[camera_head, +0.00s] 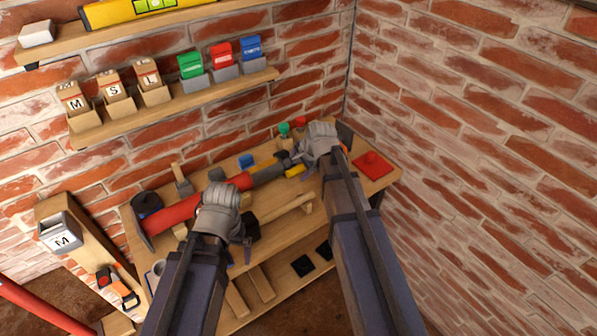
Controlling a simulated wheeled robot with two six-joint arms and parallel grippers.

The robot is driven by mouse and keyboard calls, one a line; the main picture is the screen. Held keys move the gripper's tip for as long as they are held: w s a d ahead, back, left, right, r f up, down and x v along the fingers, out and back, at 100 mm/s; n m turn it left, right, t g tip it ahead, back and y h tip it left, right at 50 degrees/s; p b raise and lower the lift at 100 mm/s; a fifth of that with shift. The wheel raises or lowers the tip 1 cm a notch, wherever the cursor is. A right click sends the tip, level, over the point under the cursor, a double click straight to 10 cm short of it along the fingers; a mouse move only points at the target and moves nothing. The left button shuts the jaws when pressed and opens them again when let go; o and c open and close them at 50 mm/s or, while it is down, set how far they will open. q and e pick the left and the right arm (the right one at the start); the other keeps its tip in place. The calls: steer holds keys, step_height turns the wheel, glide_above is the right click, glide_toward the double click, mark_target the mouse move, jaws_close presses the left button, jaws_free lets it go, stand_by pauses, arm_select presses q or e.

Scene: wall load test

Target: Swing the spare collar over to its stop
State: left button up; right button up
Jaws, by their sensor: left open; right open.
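A long tool with a red barrel (176,213) lies across the wooden workbench. A black round collar-like part (147,205) sits at its left end, and a yellow section (268,174) and dark parts follow to the right. I cannot tell which part is the spare collar or where its stop is. My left gripper (236,232) is open over the front of the bench, just right of the red barrel. My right gripper (306,159) is open near the tool's right end. The grey wrists hide much of the fingers and the parts beneath, so contact cannot be told.
The workbench (278,236) stands against brick walls. A red plate (371,164) lies at its right end, and a small blue block (246,161) behind the tool. A shelf (170,108) with labelled boxes hangs above. A wooden board with an "M" box (60,233) is left.

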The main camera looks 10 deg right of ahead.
steer(key=shift+c, duration=0.3)
jaws_close()
stand_by(0.4)
stand_by(0.3)
